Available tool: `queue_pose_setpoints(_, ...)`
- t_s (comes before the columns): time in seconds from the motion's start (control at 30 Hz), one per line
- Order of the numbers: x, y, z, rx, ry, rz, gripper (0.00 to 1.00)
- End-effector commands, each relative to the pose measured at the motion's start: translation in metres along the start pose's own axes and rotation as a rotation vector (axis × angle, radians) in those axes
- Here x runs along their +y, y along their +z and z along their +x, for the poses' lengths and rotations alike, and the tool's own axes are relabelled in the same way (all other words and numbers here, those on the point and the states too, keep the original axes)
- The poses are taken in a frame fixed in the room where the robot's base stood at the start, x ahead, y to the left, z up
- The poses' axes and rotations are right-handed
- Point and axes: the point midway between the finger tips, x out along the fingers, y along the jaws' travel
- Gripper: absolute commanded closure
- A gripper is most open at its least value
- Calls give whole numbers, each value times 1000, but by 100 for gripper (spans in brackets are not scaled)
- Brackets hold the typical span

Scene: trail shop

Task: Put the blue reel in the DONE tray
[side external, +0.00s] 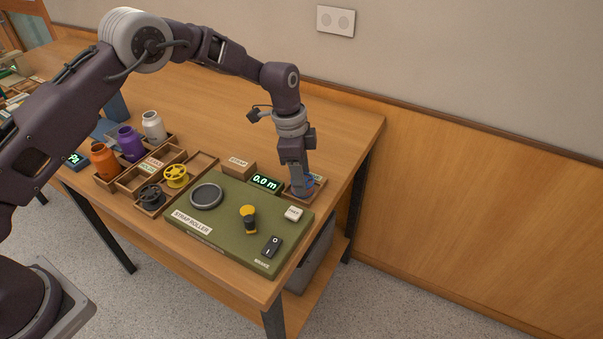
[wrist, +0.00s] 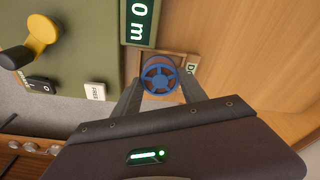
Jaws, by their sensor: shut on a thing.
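The blue reel (wrist: 160,76) sits between the two fingertips of my gripper (wrist: 158,92) in the wrist view. In the side view my gripper (side external: 301,190) points down over the DONE tray (side external: 319,183), and the reel (side external: 309,183) shows only as a small blue patch beside the fingers. My gripper is shut on the reel. The tray (wrist: 186,58) is wooden and lies behind the reel in the wrist view, its label partly covered. I cannot tell whether the reel touches the tray floor.
The green strap roller (side external: 220,228) stands left of the tray, with a 0.0 m display (side external: 265,183), a yellow-topped crank (side external: 248,216) and a switch (side external: 271,246). A wooden rack holds a yellow reel (side external: 176,176) and a dark reel (side external: 151,197). Bare table lies behind the tray.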

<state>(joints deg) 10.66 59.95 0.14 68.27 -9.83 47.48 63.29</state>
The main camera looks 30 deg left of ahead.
Motion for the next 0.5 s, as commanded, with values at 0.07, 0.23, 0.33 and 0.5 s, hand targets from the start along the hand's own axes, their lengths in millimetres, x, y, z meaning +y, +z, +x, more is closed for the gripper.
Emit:
queue_pose_setpoints(0.07, 0, 0, 0, 0, -1, -1, 90)
queue_pose_setpoints(0.23, 0, 0, 0, 1, 0, -1, 90)
queue_pose_setpoints(0.33, 0, 0, 0, 1, 0, -1, 35)
queue_pose_setpoints(0.5, 0, 0, 0, 1, 0, -1, 25)
